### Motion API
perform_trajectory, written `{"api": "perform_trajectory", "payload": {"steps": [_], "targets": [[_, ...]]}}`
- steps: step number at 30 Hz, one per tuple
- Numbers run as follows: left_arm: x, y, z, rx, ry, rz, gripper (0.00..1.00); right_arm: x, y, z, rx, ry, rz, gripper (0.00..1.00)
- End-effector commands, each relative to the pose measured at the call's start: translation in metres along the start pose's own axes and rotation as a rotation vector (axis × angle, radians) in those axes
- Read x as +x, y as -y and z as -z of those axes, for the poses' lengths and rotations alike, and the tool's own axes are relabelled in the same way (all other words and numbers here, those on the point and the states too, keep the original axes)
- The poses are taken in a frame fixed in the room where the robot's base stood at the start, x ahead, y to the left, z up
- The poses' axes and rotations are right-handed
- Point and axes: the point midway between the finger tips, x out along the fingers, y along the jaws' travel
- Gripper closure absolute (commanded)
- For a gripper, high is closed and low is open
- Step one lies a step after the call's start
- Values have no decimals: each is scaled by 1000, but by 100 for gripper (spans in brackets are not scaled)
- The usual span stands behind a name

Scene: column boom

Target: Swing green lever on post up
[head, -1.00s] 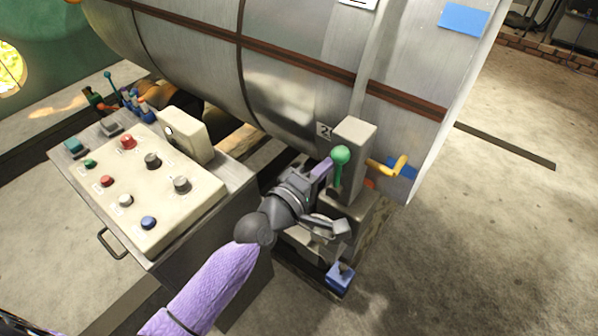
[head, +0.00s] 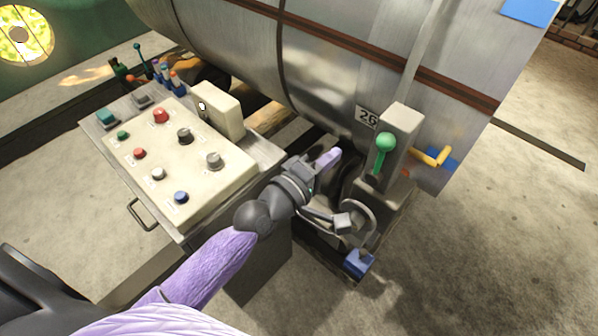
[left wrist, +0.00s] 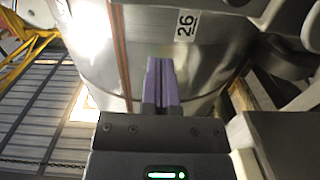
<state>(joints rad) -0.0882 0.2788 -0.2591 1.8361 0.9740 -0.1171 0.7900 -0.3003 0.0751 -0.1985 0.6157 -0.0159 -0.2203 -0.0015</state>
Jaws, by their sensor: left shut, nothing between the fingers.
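The green lever (head: 384,147) is on the front face of a pale grey post (head: 405,122) in the head view. Its round knob is at the upper end in the picture, with the shaft running down below it. My left gripper (head: 331,156) is to the left of the post, its purple fingers shut and empty, with a visible gap to the lever. The shut fingers also show in the left wrist view (left wrist: 161,80), pointing toward the metal tank. I cannot make out the green lever in the left wrist view. My right gripper is not in view.
A control panel (head: 225,187) with several knobs stands left of my gripper. A large metal tank (head: 330,85) lies behind. A yellow handle (head: 432,157) sticks out right of the post. A handwheel (head: 360,216) and a blue block (head: 358,263) are below. Floor at right is open.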

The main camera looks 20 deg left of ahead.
Motion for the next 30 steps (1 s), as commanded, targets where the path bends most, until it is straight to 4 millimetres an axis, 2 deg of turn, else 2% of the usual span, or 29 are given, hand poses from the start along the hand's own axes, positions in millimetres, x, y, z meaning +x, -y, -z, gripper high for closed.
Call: {"api": "perform_trajectory", "payload": {"steps": [3,9,13,26,28,29,30], "targets": [[-24,2,0,1,1,4,100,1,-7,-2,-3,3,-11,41],[-54,1,0,1,0,2,100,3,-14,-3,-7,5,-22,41],[-61,0,0,0,1,1,100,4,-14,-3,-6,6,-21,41],[-61,0,0,1,0,0,100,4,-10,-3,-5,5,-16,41],[-61,13,2,24,-6,26,100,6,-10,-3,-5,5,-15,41],[-62,26,3,51,-13,54,100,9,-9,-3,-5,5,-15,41],[-64,52,6,106,-23,111,100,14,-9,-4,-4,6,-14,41]]}}
